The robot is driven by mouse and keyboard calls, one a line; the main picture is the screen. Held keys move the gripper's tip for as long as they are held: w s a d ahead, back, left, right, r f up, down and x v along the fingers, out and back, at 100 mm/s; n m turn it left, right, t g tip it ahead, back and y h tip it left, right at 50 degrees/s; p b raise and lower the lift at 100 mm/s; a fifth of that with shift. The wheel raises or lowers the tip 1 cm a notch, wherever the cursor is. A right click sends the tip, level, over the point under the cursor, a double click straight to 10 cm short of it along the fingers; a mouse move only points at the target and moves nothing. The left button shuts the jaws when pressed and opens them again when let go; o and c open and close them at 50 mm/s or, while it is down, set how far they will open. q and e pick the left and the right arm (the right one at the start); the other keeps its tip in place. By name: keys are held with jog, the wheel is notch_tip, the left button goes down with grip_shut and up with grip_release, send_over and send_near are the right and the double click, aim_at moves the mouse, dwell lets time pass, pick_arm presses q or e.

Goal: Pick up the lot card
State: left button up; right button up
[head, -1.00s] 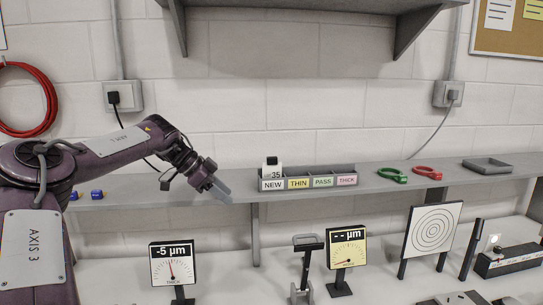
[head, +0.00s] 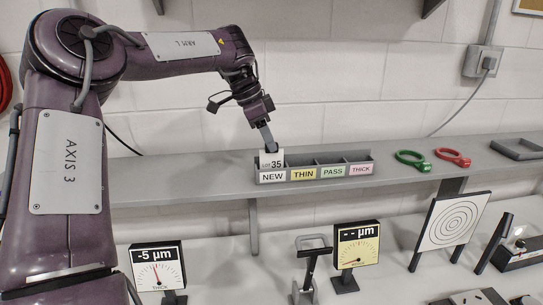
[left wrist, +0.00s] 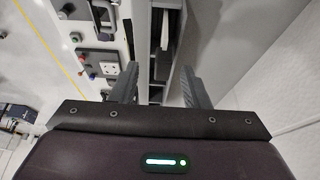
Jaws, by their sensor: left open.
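The lot card (head: 271,162) is white, reads "LOT 35" and stands upright in the NEW compartment of the grey sorting rack (head: 318,175) on the shelf. My left gripper (head: 268,144) points down at it from above, its fingertips at the card's top edge in the head view. In the left wrist view my left gripper (left wrist: 158,90) is open, its two fingers apart with part of the rack between them. I cannot tell whether the fingers touch the card. My right gripper is not in view.
The rack also has THIN, PASS and THICK compartments. A green ring (head: 412,160), a red ring (head: 453,157) and a grey tray (head: 517,149) lie to its right on the shelf (head: 170,180). Gauges (head: 158,267) and a target plate (head: 455,220) stand below. The wall is close behind.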

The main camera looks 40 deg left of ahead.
aim_at(272, 161)
pick_arm(q)
jog(key=shift+x, duration=1.1)
jog(key=shift+w+a+f, duration=0.15)
jog(key=shift+w+f, duration=0.1)
jog(key=shift+f, duration=0.05)
jog(key=shift+s+r, duration=0.15)
jog(key=c, duration=0.4)
grip_shut()
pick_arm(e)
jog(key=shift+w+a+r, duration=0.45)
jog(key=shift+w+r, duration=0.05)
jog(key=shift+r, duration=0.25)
